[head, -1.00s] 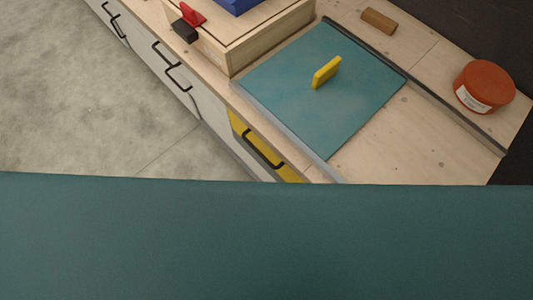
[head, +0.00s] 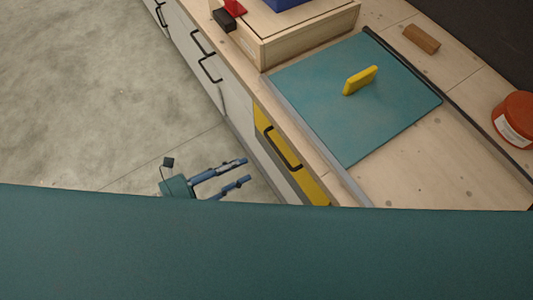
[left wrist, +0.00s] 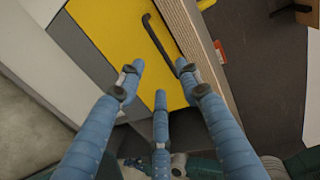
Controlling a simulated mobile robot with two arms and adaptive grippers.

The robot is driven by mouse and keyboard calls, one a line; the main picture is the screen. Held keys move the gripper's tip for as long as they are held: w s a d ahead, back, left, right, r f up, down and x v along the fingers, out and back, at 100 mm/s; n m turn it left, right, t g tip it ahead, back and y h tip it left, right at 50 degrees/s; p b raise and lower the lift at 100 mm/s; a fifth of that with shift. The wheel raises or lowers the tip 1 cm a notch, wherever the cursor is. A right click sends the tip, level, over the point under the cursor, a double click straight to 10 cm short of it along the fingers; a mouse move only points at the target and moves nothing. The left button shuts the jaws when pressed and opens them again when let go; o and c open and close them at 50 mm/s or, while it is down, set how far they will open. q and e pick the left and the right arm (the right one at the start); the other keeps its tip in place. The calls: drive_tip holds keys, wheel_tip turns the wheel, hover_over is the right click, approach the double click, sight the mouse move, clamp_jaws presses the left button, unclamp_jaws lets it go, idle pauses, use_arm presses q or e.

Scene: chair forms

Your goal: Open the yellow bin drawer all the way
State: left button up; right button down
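The yellow bin drawer (head: 313,187) is in the row of fronts under the wooden counter and looks shut in the head view. Its dark bar handle (head: 280,150) runs along the front. In the left wrist view the yellow front (left wrist: 115,28) and handle (left wrist: 157,37) lie just ahead of the fingers. My left gripper (head: 246,171) is to the left of the drawer front, with its blue fingers spread and pointing toward it.
A teal mat (head: 345,105) with a yellow block (head: 360,80) lies on the counter. A wooden box (head: 300,40), a brown block (head: 421,39) and an orange tub (head: 516,118) are also there. The floor (head: 100,90) beside the cabinets is clear.

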use_arm(q)
drive_tip(key=p+x, duration=0.1)
drive_tip(key=x, duration=0.9)
drive_tip(key=shift+w+d, duration=0.2)
drive_tip(key=shift+c, duration=0.3)
clamp_jaws()
